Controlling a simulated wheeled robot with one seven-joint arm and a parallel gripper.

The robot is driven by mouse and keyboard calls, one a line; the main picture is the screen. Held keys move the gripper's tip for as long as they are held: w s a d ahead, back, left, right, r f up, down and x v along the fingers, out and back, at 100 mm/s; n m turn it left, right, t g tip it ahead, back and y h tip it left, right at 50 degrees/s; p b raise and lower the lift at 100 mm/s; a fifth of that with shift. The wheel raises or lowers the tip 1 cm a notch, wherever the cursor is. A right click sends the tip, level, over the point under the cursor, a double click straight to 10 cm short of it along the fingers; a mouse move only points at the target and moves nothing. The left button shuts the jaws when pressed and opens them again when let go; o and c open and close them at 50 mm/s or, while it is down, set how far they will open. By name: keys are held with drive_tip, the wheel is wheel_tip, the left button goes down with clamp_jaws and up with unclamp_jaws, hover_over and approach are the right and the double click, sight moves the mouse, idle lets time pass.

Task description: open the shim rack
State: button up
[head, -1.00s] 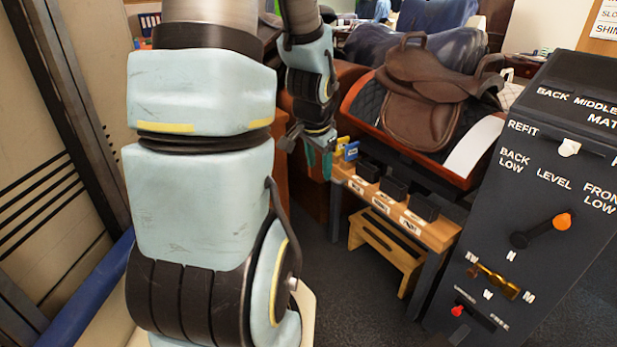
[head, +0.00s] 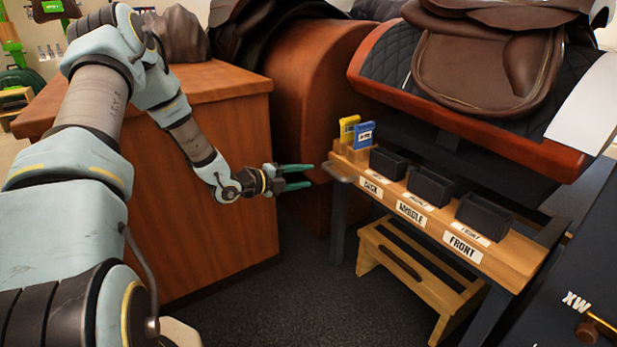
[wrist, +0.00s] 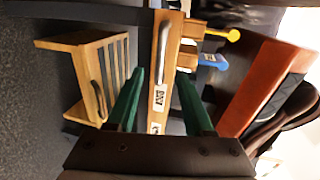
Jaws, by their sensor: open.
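The shim rack (head: 478,258) is a long wooden rail on a dark-legged stand, with labels BACK, MIDDLE and FRONT and several black bins along it. A grey metal handle (head: 338,172) sits on its left end. My gripper (head: 312,176) is open and empty, its green fingers pointing at this end, a short gap to the left of the handle. In the wrist view the handle (wrist: 167,48) lies just beyond the fingertips, roughly in line with the space between the fingers (wrist: 160,76). Nothing is between the fingers and the handle.
Yellow (head: 349,129) and blue (head: 364,134) tags stand at the rack's left end. A wooden step stool (head: 400,265) is under the rack. A wooden cabinet (head: 220,220) stands left, close behind my gripper. A brown saddle (head: 490,60) sits behind the rack; a dark panel (head: 575,290) is right.

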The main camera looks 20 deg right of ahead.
sight(330, 173)
drive_tip(key=b+x, duration=0.1)
drive_tip(key=x, duration=0.9)
drive_tip(key=shift+w+d+b, duration=0.15)
drive_tip(key=shift+d+b, duration=0.2)
clamp_jaws()
idle(1.0)
